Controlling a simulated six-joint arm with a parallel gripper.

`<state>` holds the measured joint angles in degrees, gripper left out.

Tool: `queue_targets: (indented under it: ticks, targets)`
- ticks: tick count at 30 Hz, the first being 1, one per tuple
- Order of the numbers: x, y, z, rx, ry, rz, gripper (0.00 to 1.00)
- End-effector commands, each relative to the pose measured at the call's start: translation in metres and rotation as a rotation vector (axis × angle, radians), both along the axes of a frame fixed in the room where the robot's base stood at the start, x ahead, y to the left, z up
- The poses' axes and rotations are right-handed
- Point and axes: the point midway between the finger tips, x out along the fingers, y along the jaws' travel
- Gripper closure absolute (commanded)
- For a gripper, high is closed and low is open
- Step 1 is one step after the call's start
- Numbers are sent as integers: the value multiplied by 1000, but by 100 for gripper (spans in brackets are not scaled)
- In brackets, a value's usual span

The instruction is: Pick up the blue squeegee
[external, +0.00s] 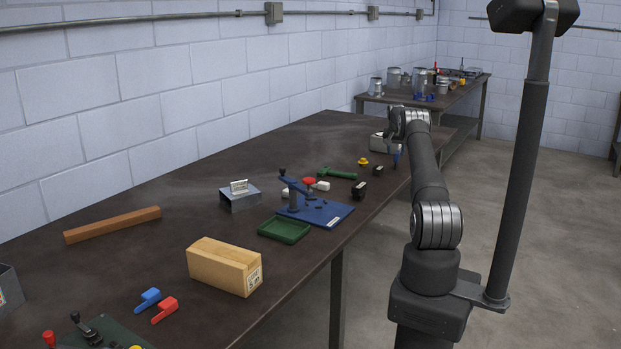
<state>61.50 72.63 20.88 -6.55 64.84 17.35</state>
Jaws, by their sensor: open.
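A small blue tool (148,299), which looks like the blue squeegee, lies flat on the table at the lower left. A similar red tool (166,310) lies just to its right. My gripper (396,156) is far from them, over the right end of the table, pointing down. It is open, though its fingers are small here and partly hidden by my arm. A small dark blue part shows at the fingertips. I cannot tell whether it belongs to the gripper.
A cardboard box (225,265) stands right of the blue tool. A wooden bar (113,225) lies near the wall.

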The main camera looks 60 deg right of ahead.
Motion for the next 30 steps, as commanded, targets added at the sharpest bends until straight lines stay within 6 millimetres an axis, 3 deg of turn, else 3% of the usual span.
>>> queue_targets:
  ticks: [12, 20, 21, 27, 30]
  targets:
    - [-3, -4, -50, 1, 1, 0, 55]
    - [-2, -5, -53, 0, 1, 0, 55]
    - [-2, -5, -53, 0, 1, 0, 56]
    - [-2, -5, -53, 0, 1, 0, 96]
    - [-2, -5, -53, 0, 0, 0, 100]
